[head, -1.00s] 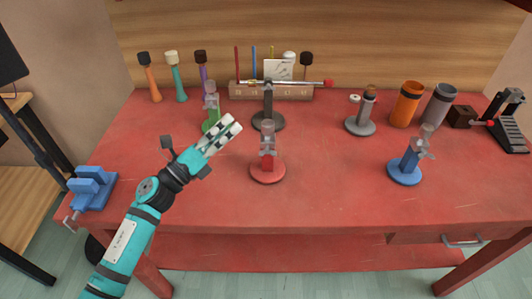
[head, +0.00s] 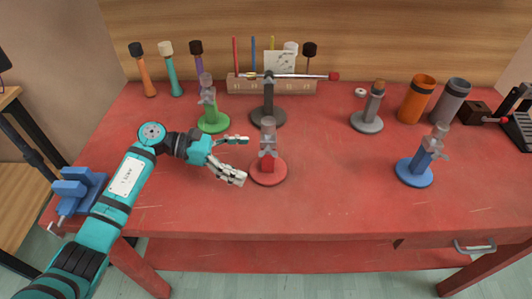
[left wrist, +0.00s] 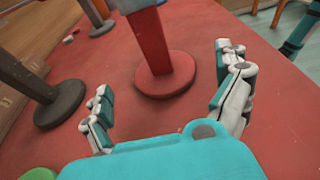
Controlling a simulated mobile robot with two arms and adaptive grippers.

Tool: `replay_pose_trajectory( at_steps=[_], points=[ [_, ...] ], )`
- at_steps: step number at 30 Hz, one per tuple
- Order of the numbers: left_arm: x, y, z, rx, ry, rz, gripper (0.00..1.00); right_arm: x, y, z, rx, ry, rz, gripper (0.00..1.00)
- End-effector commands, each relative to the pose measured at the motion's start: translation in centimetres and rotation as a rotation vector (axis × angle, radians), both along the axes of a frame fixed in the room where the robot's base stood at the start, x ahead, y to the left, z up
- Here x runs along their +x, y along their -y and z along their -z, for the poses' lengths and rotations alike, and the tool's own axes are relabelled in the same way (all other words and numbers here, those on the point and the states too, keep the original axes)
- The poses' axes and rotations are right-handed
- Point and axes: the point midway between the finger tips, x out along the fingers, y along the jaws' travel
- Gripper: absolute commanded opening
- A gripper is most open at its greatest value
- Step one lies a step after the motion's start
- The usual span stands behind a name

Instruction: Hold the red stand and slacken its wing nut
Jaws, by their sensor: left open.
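The red stand (head: 267,165) stands upright on the table near the middle, with a round red base and a short red post. The wing nut is too small to make out clearly. My left gripper (head: 244,160) is open and empty, just left of the stand, its fingers pointing at the post. In the left wrist view the red post (left wrist: 146,40) rises between and beyond the open fingers (left wrist: 165,80), without visible contact. The stand's top is out of that view. My right gripper is not in view.
A green stand (head: 212,121) and a dark stand with a horizontal rod (head: 268,116) are behind. A grey stand (head: 368,120) and a blue stand (head: 416,172) are to the right. A blue vise (head: 78,188) sits at the left edge. The table front is clear.

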Motion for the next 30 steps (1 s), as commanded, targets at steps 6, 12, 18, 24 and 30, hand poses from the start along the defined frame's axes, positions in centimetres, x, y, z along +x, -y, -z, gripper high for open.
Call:
replay_pose_trajectory(
  at_steps=[6, 12, 18, 24, 30],
  points=[
    [0.0, 3.1, 1.4, -0.001, 0.003, 0.001, 1.00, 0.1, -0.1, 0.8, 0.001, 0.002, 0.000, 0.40],
    [0.0, 5.0, 1.8, -0.001, 0.001, -0.001, 1.00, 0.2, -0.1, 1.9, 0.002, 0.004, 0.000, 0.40],
    [0.0, 5.7, 1.8, -0.002, 0.001, -0.002, 1.00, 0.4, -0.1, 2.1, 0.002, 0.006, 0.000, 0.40],
    [0.0, 5.7, 1.7, -0.002, 0.000, -0.002, 1.00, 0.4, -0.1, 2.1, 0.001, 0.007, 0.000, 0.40],
    [0.0, 5.7, 1.7, -0.002, 0.000, -0.002, 0.80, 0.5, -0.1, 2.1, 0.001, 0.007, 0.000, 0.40]
  ],
)
